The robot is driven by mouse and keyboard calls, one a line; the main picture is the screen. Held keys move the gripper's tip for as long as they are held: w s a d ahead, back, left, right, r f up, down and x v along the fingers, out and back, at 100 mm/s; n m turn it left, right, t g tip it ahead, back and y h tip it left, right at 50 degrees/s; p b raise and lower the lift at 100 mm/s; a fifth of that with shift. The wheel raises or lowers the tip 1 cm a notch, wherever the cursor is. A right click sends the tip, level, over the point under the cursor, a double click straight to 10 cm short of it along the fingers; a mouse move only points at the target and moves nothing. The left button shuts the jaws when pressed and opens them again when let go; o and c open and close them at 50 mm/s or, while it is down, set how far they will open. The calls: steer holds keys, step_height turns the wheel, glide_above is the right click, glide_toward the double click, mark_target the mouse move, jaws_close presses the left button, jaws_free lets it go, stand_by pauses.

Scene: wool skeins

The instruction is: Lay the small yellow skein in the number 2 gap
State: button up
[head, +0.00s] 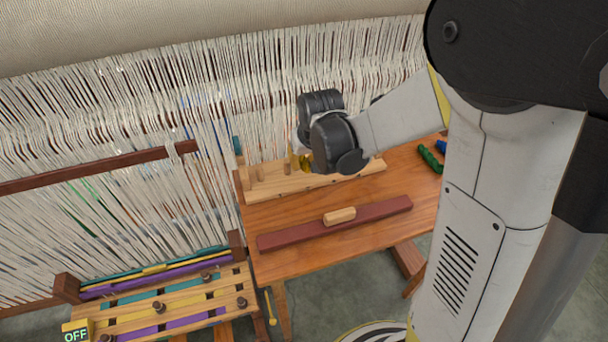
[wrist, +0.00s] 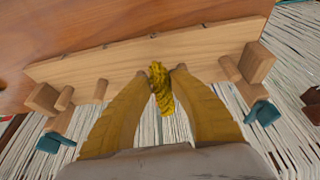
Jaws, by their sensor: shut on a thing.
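My gripper (wrist: 161,76) is shut on the small yellow skein (wrist: 161,92), which is twisted and hangs between the two yellowish fingers. In the head view, a bit of the skein (head: 304,162) shows under my dark wrist, low over the pegged wooden rack (head: 335,181). In the wrist view, the rack (wrist: 120,60) runs across behind the fingertips, with pegs (wrist: 100,90) to the left and another peg (wrist: 229,69) to the right. The fingers hide the rack's middle. I cannot read gap numbers or tell whether the skein touches the rack.
The rack stands on a wooden table (head: 290,215) against the loom's white warp threads (head: 130,110). A dark red bar (head: 375,212) with a light wooden handle (head: 339,216) lies in front. Green (head: 430,158) and blue (head: 441,147) skeins lie at right. A slotted board (head: 180,298) stands lower left.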

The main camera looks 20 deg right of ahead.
mark_target(304, 179)
steer(key=shift+f+b, duration=0.95)
steer(key=shift+f, duration=1.05)
steer(key=shift+f, duration=0.2)
steer(key=o, duration=0.9)
steer(key=shift+r, duration=0.1)
